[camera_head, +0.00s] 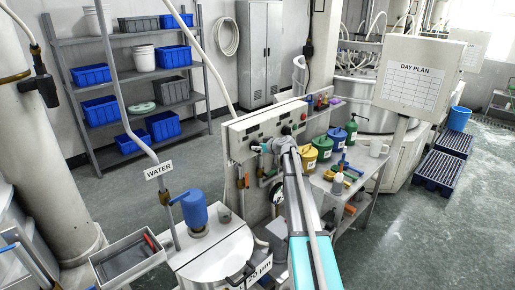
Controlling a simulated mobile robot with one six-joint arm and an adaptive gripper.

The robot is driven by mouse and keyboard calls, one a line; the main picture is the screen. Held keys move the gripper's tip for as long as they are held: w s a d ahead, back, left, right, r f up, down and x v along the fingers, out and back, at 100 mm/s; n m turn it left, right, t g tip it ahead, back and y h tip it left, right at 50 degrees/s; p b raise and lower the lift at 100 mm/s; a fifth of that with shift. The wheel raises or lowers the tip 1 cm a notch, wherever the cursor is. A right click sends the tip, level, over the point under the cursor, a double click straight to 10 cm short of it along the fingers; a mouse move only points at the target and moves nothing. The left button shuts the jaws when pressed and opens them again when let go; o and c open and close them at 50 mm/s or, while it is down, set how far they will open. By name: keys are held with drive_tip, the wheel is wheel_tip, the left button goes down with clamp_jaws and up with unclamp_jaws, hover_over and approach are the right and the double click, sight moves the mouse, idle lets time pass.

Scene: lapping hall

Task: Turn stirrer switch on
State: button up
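A pale control panel (240,133) stands behind the drum with the blue motor, in the middle of the view. Its face carries dark displays, a red button (303,117) and a dark round knob (286,130). I cannot tell which control is the stirrer switch, and no label on the panel is readable. My gripper (263,147) is at the lower part of the panel face, left of and below the knob. It is small in the view, so I cannot tell whether it touches the panel or how its fingers stand. My arm hides part of the panel's lower right.
A blue motor (195,212) stands on the round lid (212,252) near a pipe with a WATER sign (158,171). A grey tray (112,262) is at lower left. Right of my arm, yellow, green and blue cans (322,146) stand on a bench. The left floor is clear.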

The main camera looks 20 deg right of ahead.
clamp_jaws()
drive_tip(key=shift+a, duration=0.15)
drive_tip(key=shift+d+m+y, duration=0.2)
drive_tip(key=shift+m+y, duration=0.2)
drive_tip(key=shift+m, duration=0.1)
drive_tip(key=m+y, duration=0.1)
drive_tip(key=m+b, duration=0.1)
drive_tip(key=shift+w+d+f+m+g+y, duration=0.1)
drive_tip(key=shift+f+m+g+y, duration=0.05)
drive_tip(key=shift+m+g+y, duration=0.2)
drive_tip(key=m+y+b, duration=0.2)
drive_tip(key=m, duration=0.1)
drive_tip(key=shift+f, duration=0.1)
drive_tip(key=shift+m+y+b, duration=0.5)
drive_tip(key=shift+m+y, duration=0.05)
drive_tip(key=shift+m, duration=0.3)
